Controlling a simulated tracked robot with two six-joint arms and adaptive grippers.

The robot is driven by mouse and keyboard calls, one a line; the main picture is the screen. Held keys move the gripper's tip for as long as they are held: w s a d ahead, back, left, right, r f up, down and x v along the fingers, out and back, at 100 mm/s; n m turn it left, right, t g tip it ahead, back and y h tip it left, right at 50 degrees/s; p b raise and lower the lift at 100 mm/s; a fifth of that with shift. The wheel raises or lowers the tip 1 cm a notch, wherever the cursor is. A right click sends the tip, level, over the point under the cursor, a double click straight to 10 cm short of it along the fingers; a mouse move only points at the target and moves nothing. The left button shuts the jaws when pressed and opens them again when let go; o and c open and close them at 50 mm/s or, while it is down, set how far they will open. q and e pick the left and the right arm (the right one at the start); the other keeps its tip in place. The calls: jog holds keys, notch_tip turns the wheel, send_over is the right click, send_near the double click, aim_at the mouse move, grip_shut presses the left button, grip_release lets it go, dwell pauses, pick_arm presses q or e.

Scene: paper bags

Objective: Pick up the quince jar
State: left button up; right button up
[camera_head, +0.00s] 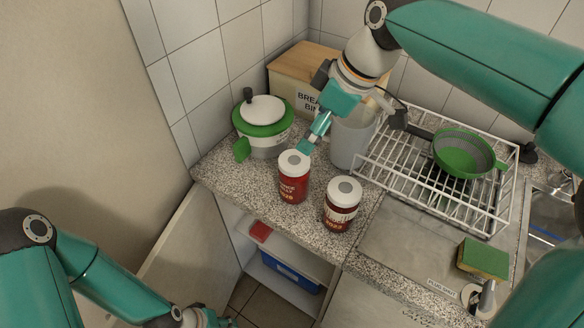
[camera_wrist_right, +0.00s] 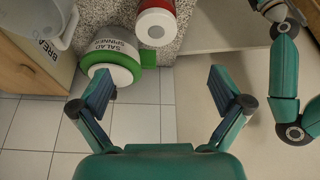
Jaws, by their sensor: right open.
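The quince jar (camera_head: 293,178) is red with a white lid and a label partly readable as "NCE". It stands upright near the counter's front edge. A similar dark red jar (camera_head: 341,206) with a white lid stands to its right. My right gripper (camera_head: 306,143) comes down just behind the quince jar, apart from it.
A green and white salad spinner (camera_head: 265,128) stands left of the jars. A wooden bread bin (camera_head: 296,72) and a grey container (camera_head: 350,142) are behind. A wire rack (camera_head: 398,167) with a green colander (camera_head: 463,152) is right. A sponge (camera_head: 483,258) lies near the sink.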

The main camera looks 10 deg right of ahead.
aim_at(294, 159)
jog(key=x, duration=0.9)
jog(key=shift+w+d, duration=0.2)
jog(key=shift+w, duration=0.1)
jog(key=shift+s+a+f, duration=0.2)
jog(key=shift+f, duration=0.1)
jog(key=shift+w+f, duration=0.15)
jog(key=shift+f, duration=0.15)
jog(key=p+x, duration=0.1)
jog(key=x, duration=0.3)
jog(key=shift+d+f, duration=0.15)
jog(key=shift+w+f, duration=0.1)
jog(key=shift+f, duration=0.25)
pick_arm(q)
jog(key=shift+s+r, duration=0.25)
jog(key=shift+r, duration=0.55)
pick_arm(e)
jog(key=shift+r, duration=0.15)
jog(key=c, duration=1.8)
jog(key=shift+r, duration=0.15)
jog(key=shift+c, duration=0.2)
